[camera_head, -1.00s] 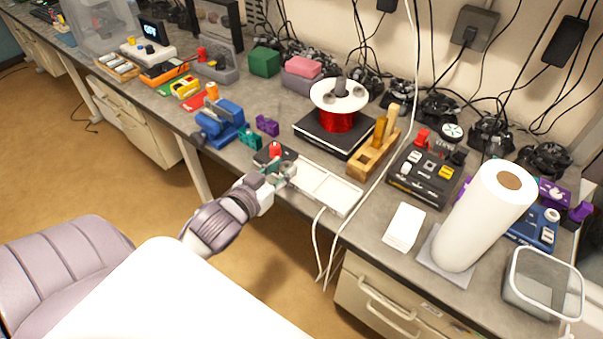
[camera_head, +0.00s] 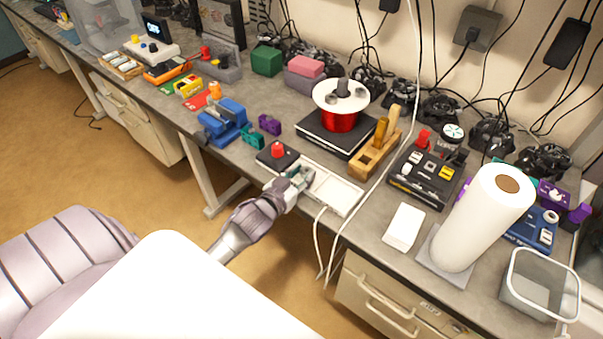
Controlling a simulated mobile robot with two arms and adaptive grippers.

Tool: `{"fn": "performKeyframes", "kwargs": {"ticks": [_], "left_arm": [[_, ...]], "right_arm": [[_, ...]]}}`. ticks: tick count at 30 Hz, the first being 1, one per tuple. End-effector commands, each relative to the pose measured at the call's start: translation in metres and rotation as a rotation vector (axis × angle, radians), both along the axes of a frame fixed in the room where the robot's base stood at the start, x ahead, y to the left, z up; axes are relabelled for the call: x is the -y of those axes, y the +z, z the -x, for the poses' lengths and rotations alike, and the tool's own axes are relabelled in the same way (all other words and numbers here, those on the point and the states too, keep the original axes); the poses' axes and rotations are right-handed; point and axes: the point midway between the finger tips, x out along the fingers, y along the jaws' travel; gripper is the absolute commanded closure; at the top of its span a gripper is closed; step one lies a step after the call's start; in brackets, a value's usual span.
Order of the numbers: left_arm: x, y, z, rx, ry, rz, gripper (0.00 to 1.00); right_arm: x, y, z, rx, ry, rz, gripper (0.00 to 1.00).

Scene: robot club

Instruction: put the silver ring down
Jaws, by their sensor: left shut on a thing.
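My left gripper (camera_head: 299,178) is shut at the left end of the white tray (camera_head: 338,191), over its left compartment. The silver ring is held between the fingers. It is too small and too covered by them to make out clearly, and I cannot tell whether it touches the tray floor. The tray's right part looks empty. My right gripper is not in view.
A black box with a red button (camera_head: 278,153) stands just left of the tray. Behind are a black scale with a red spool (camera_head: 339,120) and a wooden block (camera_head: 375,150). A white cable (camera_head: 322,240) hangs over the bench edge. A paper roll (camera_head: 480,225) stands right.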

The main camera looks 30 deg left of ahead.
Motion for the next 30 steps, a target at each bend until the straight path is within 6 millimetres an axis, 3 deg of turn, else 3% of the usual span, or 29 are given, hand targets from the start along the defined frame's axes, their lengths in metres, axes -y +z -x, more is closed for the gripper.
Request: {"fn": "performKeyframes", "kwargs": {"ticks": [3, 4, 8, 20, 30], "left_arm": [[0.0, -0.002, 0.0, 0.001, 0.0, 0.0, 1.0], [0.0, -0.002, 0.0, 0.0, 0.0, 0.0, 0.63], [0.0, -0.001, 0.0, 0.0, 0.0, 0.0, 0.42], [0.0, 0.0, 0.006, -0.001, 0.0, 0.0, 0.41], [0.002, 0.011, 0.072, -0.005, 0.001, 0.0, 0.41]], "right_arm": [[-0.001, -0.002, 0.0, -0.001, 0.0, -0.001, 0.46], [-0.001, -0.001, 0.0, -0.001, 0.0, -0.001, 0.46], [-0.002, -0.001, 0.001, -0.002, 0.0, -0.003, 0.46], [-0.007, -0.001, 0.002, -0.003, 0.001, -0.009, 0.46], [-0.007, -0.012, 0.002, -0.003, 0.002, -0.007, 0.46]]}}
